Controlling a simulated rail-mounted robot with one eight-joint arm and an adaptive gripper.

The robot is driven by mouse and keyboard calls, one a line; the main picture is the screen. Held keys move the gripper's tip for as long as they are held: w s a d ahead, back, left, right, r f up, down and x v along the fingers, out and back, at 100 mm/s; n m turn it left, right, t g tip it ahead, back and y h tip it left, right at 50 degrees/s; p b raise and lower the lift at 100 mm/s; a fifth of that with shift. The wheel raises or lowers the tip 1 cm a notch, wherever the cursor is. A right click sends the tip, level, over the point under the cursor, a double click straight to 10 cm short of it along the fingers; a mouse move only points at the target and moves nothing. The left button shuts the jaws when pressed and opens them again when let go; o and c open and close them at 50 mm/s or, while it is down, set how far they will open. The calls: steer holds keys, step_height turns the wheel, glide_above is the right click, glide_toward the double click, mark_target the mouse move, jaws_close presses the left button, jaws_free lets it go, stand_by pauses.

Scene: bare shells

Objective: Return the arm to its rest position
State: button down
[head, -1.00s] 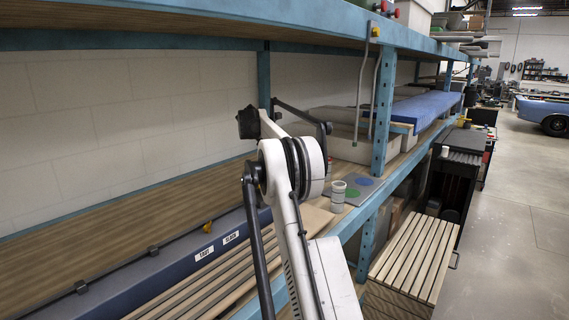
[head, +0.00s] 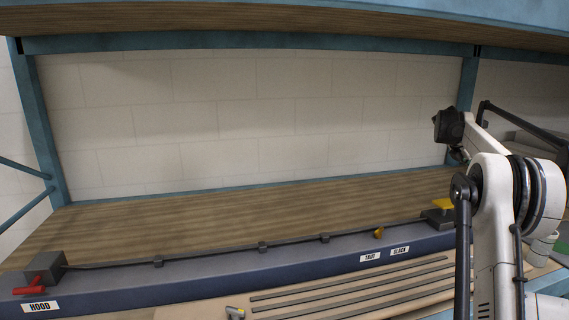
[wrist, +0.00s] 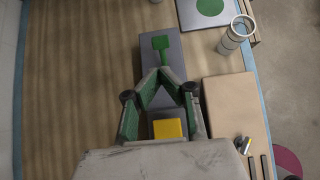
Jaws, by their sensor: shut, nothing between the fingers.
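My gripper (wrist: 160,72) is shut and empty in the wrist view, its green-lined fingers meeting at the tips. It is over the bench, above a blue-grey beam (head: 215,258). A yellow block (wrist: 168,128) shows between the finger links, below them. A green square piece with a stem (wrist: 161,43) shows just beyond the fingertips; I cannot tell whether they touch it. In the head view my arm stands at the right, folded at its joint, and the gripper cannot be made out there.
A pale cup (wrist: 237,34) stands right of the fingers, near a grey plate with a green disc (wrist: 210,6). A red lever (head: 37,285) and yellow piece (head: 443,204) sit at the beam's ends. A shelf (head: 290,28) overhangs the bench. The wooden bench top (head: 230,215) behind the beam is clear.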

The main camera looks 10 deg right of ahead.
steer(key=s+a+r+m+t+y+b, duration=0.1)
steer(key=s+a+r+m, duration=0.2)
steer(key=a, duration=0.9)
steer(key=s+a+r+m+t+y, duration=0.1)
steer(key=s+a+m+t+y, duration=0.2)
steer(key=a, duration=0.9)
steer(key=s+a+r+m+b, duration=0.1)
steer(key=s+a+r+m, duration=0.3)
steer(key=a, duration=0.9)
steer(key=s+a+f+m+t+y, duration=0.1)
steer(key=s+a+f+m, duration=0.1)
steer(key=s+a+f, duration=0.35)
steer(key=s+a+f+m+t+y, duration=0.1)
steer(key=s+a+f, duration=0.1)
steer(key=s+a, duration=0.7)
steer(key=s+a+f+m+y+b, duration=0.1)
steer(key=s+a+f+m+y, duration=0.2)
steer(key=s+a+f, duration=0.8)
steer(key=s+f+m, duration=0.2)
steer(key=s, duration=0.2)
steer(key=shift+s+f+m+t, duration=0.2)
steer(key=shift+m+t, duration=0.1)
steer(key=shift+t, duration=0.1)
